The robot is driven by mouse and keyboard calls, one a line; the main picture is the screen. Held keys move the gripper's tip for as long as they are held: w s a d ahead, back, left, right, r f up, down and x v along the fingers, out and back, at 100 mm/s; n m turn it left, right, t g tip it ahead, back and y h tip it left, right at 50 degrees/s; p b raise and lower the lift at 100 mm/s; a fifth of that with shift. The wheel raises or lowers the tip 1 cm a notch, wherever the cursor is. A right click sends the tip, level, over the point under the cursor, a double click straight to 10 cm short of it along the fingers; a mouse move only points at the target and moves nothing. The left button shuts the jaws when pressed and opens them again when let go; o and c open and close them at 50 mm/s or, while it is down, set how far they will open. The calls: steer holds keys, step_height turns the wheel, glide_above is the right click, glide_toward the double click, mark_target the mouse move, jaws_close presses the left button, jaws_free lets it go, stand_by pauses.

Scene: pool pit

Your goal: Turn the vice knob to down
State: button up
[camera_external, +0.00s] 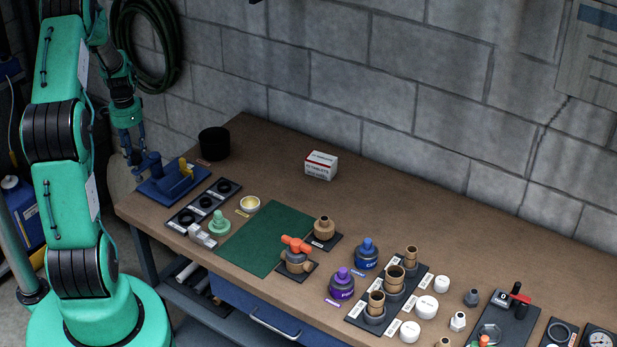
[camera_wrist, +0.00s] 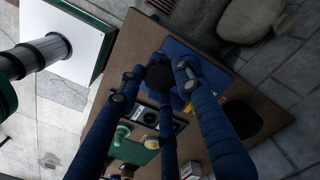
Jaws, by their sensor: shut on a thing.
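The blue vice (camera_external: 160,190), with a yellow piece (camera_external: 186,168) on it, sits at the left end of the workbench. My gripper (camera_external: 137,168) is at the vice's left end, its blue fingers pointing down. In the wrist view the fingers of my gripper (camera_wrist: 158,82) are closed around a dark round part, which looks like the vice knob (camera_wrist: 158,73). The blue vice base (camera_wrist: 190,50) shows behind it. In the external view the fingers and the vice's left end overlap, so the knob and its exact turn are hard to make out.
A black cup (camera_external: 214,143) stands behind the vice. A dark tray with rings (camera_external: 204,202), a green knob (camera_external: 219,223) and a small bowl (camera_external: 250,203) are to its right. A green mat (camera_external: 262,240) lies beyond. The brick wall (camera_external: 320,85) runs behind the bench.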

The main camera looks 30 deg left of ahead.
mark_target(135, 156)
steer(key=shift+w+a+r+m, duration=0.1)
steer(key=shift+w+r+m, duration=0.1)
steer(key=shift+m, duration=0.5)
steer(key=o, duration=1)
steer(key=shift+o, duration=0.9)
steer(key=shift+s+f, duration=0.15)
step_height(135, 156, up, 12)
